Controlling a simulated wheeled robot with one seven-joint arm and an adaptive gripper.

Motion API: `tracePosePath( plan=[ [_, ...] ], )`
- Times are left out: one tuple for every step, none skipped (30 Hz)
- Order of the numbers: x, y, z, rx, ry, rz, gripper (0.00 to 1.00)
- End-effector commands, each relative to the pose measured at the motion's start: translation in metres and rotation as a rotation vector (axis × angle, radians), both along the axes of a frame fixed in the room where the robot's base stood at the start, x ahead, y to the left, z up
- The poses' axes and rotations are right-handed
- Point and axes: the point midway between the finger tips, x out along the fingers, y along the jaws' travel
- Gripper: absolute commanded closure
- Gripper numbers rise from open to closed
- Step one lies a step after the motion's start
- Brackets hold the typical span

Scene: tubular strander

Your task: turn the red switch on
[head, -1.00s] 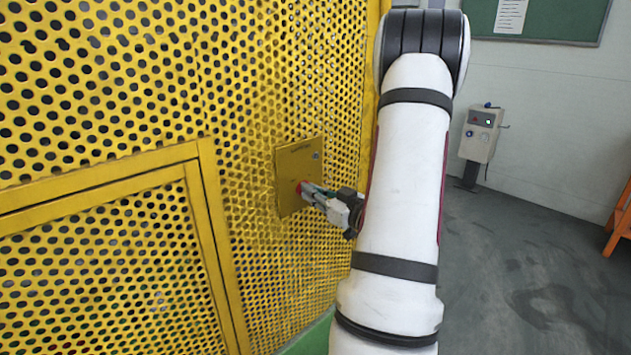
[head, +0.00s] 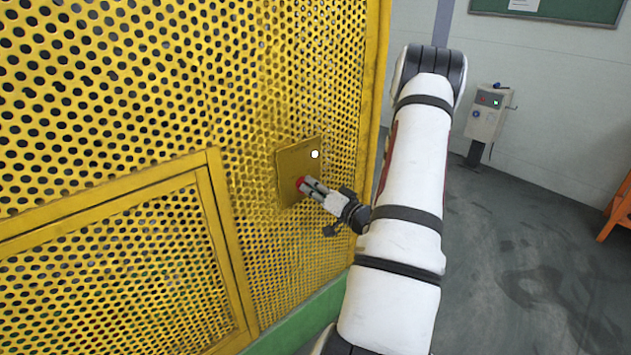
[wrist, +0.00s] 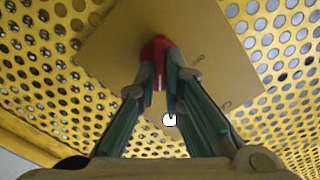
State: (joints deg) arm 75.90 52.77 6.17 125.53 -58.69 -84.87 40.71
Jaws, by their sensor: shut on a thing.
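The red switch (head: 300,183) is on a plain yellow plate (head: 290,163) fixed to the perforated yellow guard. My gripper (head: 309,186) reaches it from the right and is shut on it. In the wrist view the red switch (wrist: 157,48) sits between the two fingertips of my gripper (wrist: 160,78), which hide part of its sides. A small round indicator (head: 315,154) near the plate's upper right corner shows bright white. The indicator also shows white in the wrist view (wrist: 169,120), where the plate (wrist: 212,55) appears tilted. Small markings on the plate are too small to read.
The perforated yellow guard (head: 120,90) fills the left side, with a framed panel (head: 215,230) at lower left. A grey control box (head: 487,122) stands on a post at the back right. An orange stand (head: 620,215) is at the right edge. Grey floor between is clear.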

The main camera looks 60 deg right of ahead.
Motion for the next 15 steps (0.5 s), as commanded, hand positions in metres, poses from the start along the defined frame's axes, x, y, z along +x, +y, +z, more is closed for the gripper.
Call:
tracePosePath(
  plan=[
    [-0.0017, -0.0002, 0.0008, 0.019, -0.002, -0.001, 1.00],
    [-0.0016, -0.0002, 0.0006, 0.029, -0.005, -0.001, 1.00],
    [-0.0014, -0.0002, 0.0002, 0.039, -0.007, -0.001, 1.00],
    [-0.0013, -0.0003, -0.0001, 0.046, -0.009, -0.001, 1.00],
    [-0.0012, -0.0003, -0.0003, 0.052, -0.010, -0.001, 1.00],
    [-0.0010, -0.0004, -0.0005, 0.059, -0.012, -0.001, 1.00],
    [-0.0010, -0.0005, -0.0005, 0.063, -0.013, -0.001, 1.00],
    [-0.0009, -0.0006, -0.0007, 0.066, -0.014, -0.001, 1.00],
    [-0.0009, -0.0006, -0.0008, 0.070, -0.015, -0.001, 1.00],
    [-0.0008, -0.0006, -0.0008, 0.071, -0.015, -0.001, 1.00],
    [-0.0007, -0.0006, -0.0009, 0.072, -0.015, -0.001, 1.00],
    [-0.0007, -0.0006, -0.0011, 0.073, -0.015, -0.001, 1.00],
    [-0.0006, -0.0007, -0.0011, 0.074, -0.016, -0.001, 1.00],
    [-0.0006, -0.0007, -0.0012, 0.074, -0.016, -0.001, 1.00],
    [-0.0006, -0.0007, -0.0012, 0.074, -0.016, -0.001, 1.00]
  ],
)
